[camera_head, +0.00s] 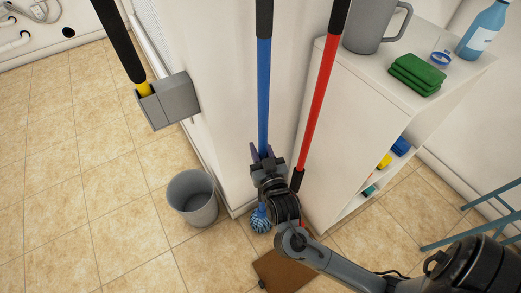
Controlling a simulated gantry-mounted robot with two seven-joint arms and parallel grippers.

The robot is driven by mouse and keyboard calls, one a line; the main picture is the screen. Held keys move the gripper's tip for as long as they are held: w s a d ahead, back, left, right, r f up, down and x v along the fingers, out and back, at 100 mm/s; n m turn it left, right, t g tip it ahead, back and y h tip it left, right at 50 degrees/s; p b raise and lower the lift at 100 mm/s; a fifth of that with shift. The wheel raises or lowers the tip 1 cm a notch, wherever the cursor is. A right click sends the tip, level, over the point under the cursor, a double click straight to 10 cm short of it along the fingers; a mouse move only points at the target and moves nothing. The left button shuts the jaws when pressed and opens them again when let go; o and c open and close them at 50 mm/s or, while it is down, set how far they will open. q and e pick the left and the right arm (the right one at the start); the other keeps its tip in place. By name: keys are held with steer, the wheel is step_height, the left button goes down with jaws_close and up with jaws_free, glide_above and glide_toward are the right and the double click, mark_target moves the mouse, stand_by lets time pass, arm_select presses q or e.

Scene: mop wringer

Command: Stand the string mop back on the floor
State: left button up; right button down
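The string mop has a blue handle (263,95) with a black grip at the top. Its handle is near upright in front of the white wall panel. Its blue and white head (260,219) is low by the panel's foot, partly hidden by my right gripper; I cannot tell whether it touches the floor. My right gripper (264,153) comes in from the lower right. Its fingers flank the blue handle closely on both sides and look shut on it. My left gripper is not in view.
A red handle (320,95) leans close right of the mop. A grey bucket (193,197) stands on the tiles. A grey box (170,101) holds a black handle (119,40). A white shelf unit (340,130) stands right; a brown board (285,272) lies below. Floor at left is clear.

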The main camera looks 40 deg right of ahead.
steer(key=shift+f, duration=0.1)
stand_by(0.5)
steer(key=shift+f, duration=0.35)
stand_by(0.4)
steer(key=c, duration=0.8)
jaws_free()
steer(key=shift+c, duration=0.2)
steer(key=shift+o, duration=0.6)
steer(key=shift+f, duration=0.1)
